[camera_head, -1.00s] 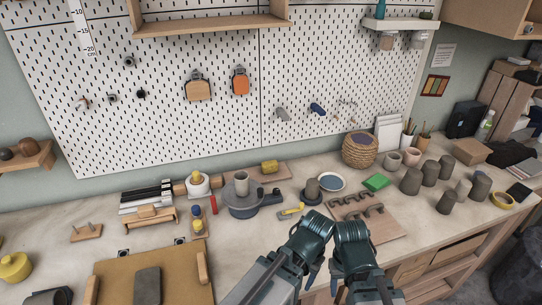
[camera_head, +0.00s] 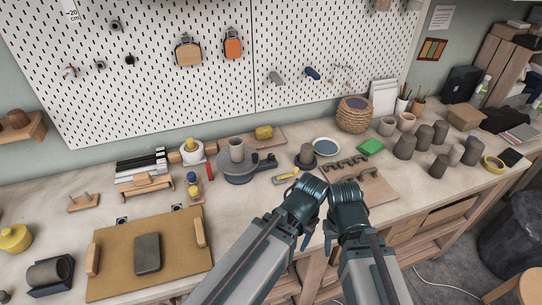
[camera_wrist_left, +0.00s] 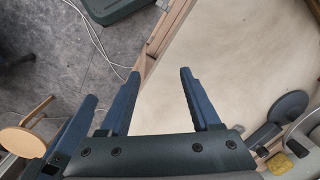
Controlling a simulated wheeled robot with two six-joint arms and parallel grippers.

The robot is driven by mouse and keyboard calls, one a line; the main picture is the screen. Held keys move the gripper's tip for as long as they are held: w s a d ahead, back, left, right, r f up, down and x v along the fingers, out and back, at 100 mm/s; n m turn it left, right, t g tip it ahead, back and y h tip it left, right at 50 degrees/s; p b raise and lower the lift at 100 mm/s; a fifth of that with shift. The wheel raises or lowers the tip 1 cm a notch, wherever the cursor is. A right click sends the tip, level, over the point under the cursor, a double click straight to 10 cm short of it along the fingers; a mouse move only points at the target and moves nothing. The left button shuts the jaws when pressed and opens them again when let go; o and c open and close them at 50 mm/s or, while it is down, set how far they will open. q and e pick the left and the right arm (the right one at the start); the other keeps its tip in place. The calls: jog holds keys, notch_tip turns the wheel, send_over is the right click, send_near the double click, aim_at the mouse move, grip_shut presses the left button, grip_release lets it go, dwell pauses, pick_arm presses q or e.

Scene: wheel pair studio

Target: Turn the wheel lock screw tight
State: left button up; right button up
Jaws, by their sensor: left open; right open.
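I cannot make out the lock screw with certainty. My left gripper (camera_head: 305,241) is near the bench's front edge, to the right and in front of the wheel, clear of it. Its two fingers stand apart and empty in the left wrist view (camera_wrist_left: 158,84). My right gripper (camera_head: 329,242) is close beside it, also over the front edge, with nothing visible held; its fingers are partly hidden.
A yellow-handled tool (camera_head: 286,176) and a dark pot (camera_head: 306,155) stand right of the wheel. A wooden board with dark hooks (camera_head: 372,190) lies behind my right gripper. Several grey cups (camera_head: 405,146) stand at right. A brown board (camera_head: 115,270) lies at front left.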

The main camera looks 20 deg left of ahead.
pick_arm(q)
jog(key=w+a+r+n+p, duration=0.2)
jog(key=w+r+n+p, duration=0.15)
jog(key=w, duration=0.95)
notch_tip(320, 180, up, 6)
jog(key=n+h+p, duration=0.1)
jog(key=n+p, duration=0.5)
jog(key=n, duration=0.1)
send_over(271, 155)
notch_tip(271, 155, down, 13)
jog(key=b, duration=1.3)
jog(key=shift+f, duration=0.1)
grip_shut()
